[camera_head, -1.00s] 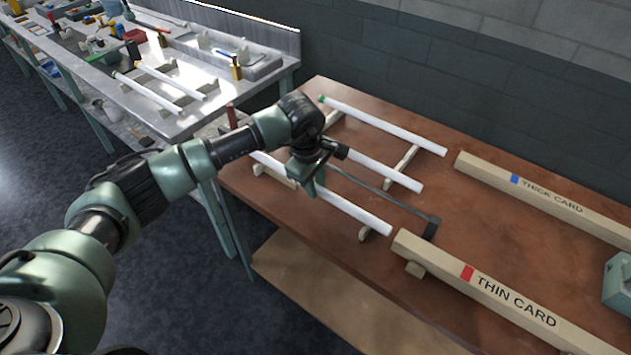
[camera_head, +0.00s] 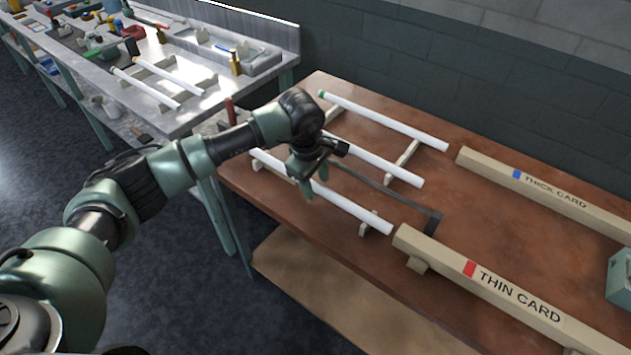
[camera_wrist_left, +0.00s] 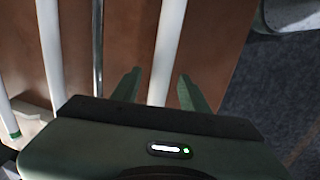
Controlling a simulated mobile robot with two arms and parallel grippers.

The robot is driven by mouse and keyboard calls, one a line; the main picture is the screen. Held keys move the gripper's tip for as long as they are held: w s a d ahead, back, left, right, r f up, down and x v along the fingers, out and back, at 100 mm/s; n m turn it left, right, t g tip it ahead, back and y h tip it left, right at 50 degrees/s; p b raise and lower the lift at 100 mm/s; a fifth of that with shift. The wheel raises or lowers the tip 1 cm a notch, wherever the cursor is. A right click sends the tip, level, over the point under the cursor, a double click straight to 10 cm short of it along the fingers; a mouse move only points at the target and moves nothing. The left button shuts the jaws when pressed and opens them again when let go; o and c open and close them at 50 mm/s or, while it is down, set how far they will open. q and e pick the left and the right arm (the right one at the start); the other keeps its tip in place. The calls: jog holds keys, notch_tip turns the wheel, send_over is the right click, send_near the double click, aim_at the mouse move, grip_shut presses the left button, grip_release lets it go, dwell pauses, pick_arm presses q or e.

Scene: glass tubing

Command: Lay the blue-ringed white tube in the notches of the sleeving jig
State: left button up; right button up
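Three white tubes lie on wooden supports on the brown table: a back tube with a green end (camera_head: 385,120), a middle tube (camera_head: 385,170) and a front tube (camera_head: 345,206). No blue ring shows clearly on any of them. My left gripper (camera_head: 308,188) is over the front tube. In the left wrist view its two fingers (camera_wrist_left: 156,92) are open, with the front tube (camera_wrist_left: 168,45) running between them in the picture; I cannot tell how far below it lies. The middle tube (camera_wrist_left: 50,45) is to the left. I cannot identify the sleeving jig for certain. My right gripper is not in view.
Long beige boxes marked THIN CARD (camera_head: 490,290) and THICK CARD (camera_head: 560,195) lie to the right. A thin grey rod (camera_head: 385,190) lies between the middle and front tubes. A metal bench (camera_head: 215,100) with more tubes and tools stands at the back left.

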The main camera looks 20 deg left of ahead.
pick_arm(q)
jog(key=shift+r+p, duration=0.35)
jog(key=shift+p, duration=0.1)
jog(key=shift+r+p, duration=0.45)
jog(key=shift+p, duration=0.05)
notch_tip(320, 180, up, 11)
jog(key=s+b, duration=0.2)
jog(key=b, duration=0.2)
jog(key=shift+a+r, duration=0.2)
jog(key=shift+a, duration=0.2)
